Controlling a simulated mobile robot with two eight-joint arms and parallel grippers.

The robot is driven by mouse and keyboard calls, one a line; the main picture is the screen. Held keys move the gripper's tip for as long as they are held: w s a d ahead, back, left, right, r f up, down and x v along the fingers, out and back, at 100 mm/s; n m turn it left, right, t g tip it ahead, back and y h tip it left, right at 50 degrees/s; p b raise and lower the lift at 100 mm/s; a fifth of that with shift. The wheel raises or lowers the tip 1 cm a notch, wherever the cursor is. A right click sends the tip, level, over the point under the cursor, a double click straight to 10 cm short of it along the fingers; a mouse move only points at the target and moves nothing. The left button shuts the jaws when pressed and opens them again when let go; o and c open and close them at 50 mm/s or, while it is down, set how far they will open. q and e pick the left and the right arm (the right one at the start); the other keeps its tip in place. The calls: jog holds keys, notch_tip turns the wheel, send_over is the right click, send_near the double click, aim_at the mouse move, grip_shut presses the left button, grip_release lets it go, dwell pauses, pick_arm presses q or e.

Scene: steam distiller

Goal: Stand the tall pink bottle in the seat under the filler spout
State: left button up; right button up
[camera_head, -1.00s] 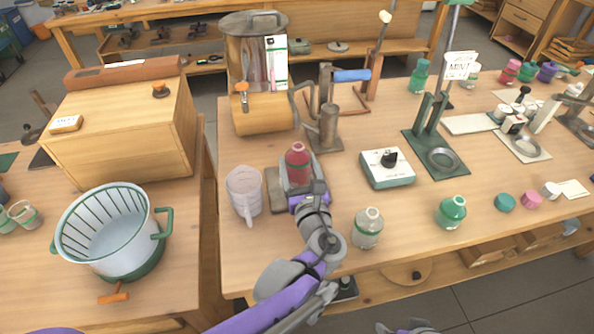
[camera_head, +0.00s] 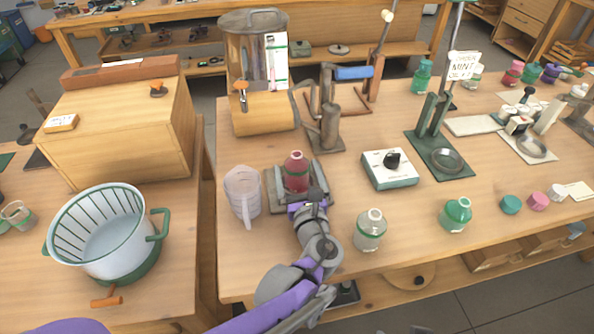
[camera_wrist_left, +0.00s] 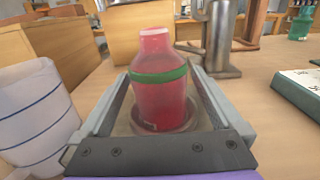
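The pink bottle (camera_head: 296,174), deep pink with a green band and pale cap, stands upright on a flat grey-brown plate (camera_head: 273,202) near the table's front left. In the left wrist view the bottle (camera_wrist_left: 158,98) has a round rim (camera_wrist_left: 140,124) around its base. My left gripper (camera_head: 296,187) is open, with one finger on each side of the bottle; the left wrist view shows gaps between bottle and fingers. A green stand (camera_head: 440,160) with a ring on its base is farther right; I cannot tell which part is the filler spout. My right gripper is out of view.
A clear jug (camera_head: 242,192) stands close left of the plate. A grey metal stand (camera_head: 325,130) is behind it. A white box with a knob (camera_head: 390,168), a clear bottle (camera_head: 370,230) and a green bottle (camera_head: 455,214) are to the right. A steel pot (camera_head: 252,55) stands behind.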

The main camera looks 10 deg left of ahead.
pick_arm(q)
jog(key=shift+r, duration=0.2)
jog(key=shift+s+d, duration=0.15)
jog(key=shift+s, duration=0.15)
jog(key=p+v, duration=0.1)
jog(key=v, duration=1)
jog(key=shift+s+p, duration=0.25)
jog(key=shift+p, duration=0.15)
jog(key=shift+r, duration=0.1)
dwell(1.3)
